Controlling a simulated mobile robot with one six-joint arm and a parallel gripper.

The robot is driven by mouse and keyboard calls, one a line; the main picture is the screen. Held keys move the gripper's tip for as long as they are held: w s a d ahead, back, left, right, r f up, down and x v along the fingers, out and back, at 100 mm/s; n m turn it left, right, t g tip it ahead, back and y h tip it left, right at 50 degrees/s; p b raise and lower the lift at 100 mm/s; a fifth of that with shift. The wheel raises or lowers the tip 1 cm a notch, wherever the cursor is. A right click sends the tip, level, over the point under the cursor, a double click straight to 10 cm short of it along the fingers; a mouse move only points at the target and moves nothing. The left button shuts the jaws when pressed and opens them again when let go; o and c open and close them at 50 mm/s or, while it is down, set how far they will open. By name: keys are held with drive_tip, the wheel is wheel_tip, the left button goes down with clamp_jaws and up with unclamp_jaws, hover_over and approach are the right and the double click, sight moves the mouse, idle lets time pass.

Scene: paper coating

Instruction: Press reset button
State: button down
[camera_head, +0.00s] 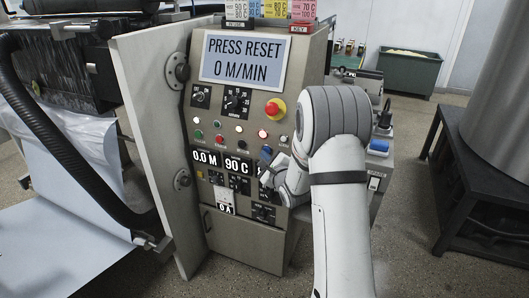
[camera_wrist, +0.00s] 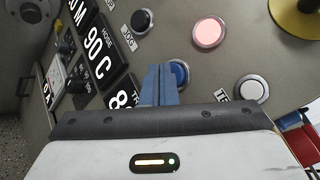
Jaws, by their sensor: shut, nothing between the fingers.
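The control panel (camera_head: 230,105) has a screen (camera_head: 244,60) reading "PRESS RESET 0 M/MIN". My gripper (camera_wrist: 160,70) is shut and empty, its two blue fingers side by side. In the wrist view, a blue button (camera_wrist: 180,72) sits right at the fingertips, partly hidden by them; its label is hidden. I cannot tell whether the fingertips touch it. No label reading reset is legible on any button. A lit pinkish button (camera_wrist: 209,32) is above it, a white button (camera_wrist: 252,90) to the right and a black button (camera_wrist: 142,20) marked "JOG" to the upper left.
A red and yellow emergency knob (camera_head: 275,109) stands out at the panel's upper right. Number displays (camera_head: 206,159) sit below the buttons. An open cabinet door (camera_head: 150,130) stands left of the panel. A dark table (camera_head: 480,190) is at the right.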

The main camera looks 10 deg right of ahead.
drive_tip(key=shift+w+d, duration=0.25)
drive_tip(key=shift+w, duration=0.05)
idle(0.6)
drive_tip(key=shift+s+a, duration=0.1)
drive_tip(key=shift+s+a+b, duration=0.3)
drive_tip(key=shift+s+a, duration=0.1)
drive_tip(key=shift+s, duration=0.15)
drive_tip(key=s+a, duration=0.1)
drive_tip(key=s, duration=0.1)
drive_tip(key=s+a+b, duration=0.1)
drive_tip(key=s+a, duration=0.1)
idle(0.6)
drive_tip(key=shift+r, duration=0.1)
idle(0.4)
